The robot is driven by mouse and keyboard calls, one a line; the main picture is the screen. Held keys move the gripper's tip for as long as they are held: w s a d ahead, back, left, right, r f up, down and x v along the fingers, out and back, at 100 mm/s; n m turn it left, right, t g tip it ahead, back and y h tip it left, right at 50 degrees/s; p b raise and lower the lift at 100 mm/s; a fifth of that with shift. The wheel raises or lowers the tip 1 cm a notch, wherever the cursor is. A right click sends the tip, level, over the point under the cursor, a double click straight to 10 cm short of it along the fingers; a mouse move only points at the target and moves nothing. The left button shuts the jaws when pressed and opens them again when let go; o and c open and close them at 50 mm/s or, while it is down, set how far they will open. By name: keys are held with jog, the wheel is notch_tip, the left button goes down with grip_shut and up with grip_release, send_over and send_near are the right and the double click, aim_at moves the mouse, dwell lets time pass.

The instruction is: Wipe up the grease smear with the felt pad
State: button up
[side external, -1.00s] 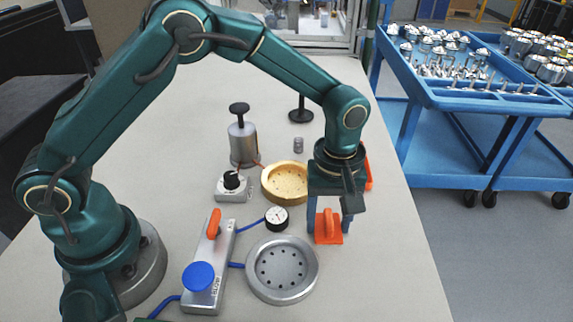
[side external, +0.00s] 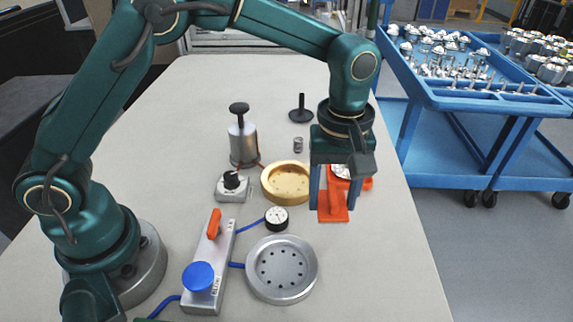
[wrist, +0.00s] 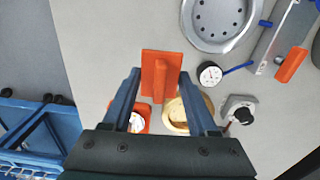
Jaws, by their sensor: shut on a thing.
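The felt pad (side external: 336,214) is an orange flat block with an upright grip; its underside is hidden. My gripper (side external: 333,204) is shut on the grip, blue fingers on either side, and the pad appears raised above the grey table. In the wrist view the pad (wrist: 161,66) sits between the fingertips (wrist: 160,88). I cannot make out a grease smear in either view; my gripper and the pad hide part of the table.
A silver perforated dish (side external: 282,287) and a grey valve block (side external: 206,262) stand in front. The table's right side is clear.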

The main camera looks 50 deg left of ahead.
jog(key=shift+r, duration=1.45)
